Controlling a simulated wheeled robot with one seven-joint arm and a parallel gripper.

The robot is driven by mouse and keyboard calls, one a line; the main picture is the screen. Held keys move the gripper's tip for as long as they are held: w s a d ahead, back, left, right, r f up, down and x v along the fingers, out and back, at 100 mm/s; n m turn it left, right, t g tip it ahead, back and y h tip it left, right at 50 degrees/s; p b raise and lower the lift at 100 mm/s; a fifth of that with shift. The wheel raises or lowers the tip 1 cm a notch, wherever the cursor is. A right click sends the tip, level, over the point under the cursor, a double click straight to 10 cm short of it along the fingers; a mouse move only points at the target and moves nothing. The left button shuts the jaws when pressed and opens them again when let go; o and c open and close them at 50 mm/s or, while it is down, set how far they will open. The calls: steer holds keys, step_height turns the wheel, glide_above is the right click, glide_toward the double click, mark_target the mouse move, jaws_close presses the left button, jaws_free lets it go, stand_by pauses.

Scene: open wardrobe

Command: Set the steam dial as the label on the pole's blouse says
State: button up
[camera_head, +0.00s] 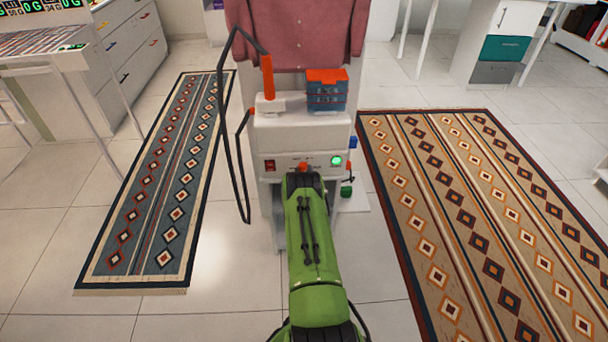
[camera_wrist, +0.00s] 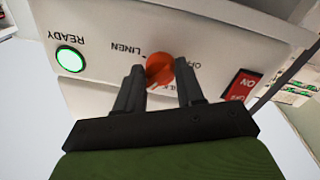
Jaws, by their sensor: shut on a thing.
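The orange-red steam dial (camera_wrist: 160,68) is on the pale front panel of the steamer (camera_head: 300,136); its top also shows in the head view (camera_head: 303,167). My gripper (camera_wrist: 160,72) is shut on the dial, one dark finger on each side. In the wrist view the panel is upside down, with LINEN to the left of the dial and OFF to the right. Another word beneath is partly hidden by my fingers. Which mark the dial points to cannot be told. The dusty-red blouse (camera_head: 298,32) hangs behind the steamer; no readable label shows on it.
A green READY lamp (camera_wrist: 70,58) is lit, and a red ON/OFF switch (camera_wrist: 239,84) is beside the dial. A black hose with an orange-handled piece (camera_head: 267,77) is at the steamer's left.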

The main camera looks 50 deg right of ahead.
steer(key=shift+a+f, duration=0.1)
steer(key=shift+f, duration=0.05)
stand_by(0.3)
steer(key=o, duration=1)
steer(key=shift+p+v, duration=3.6)
steer(key=shift+v, duration=4.25)
steer(key=shift+w, duration=0.1)
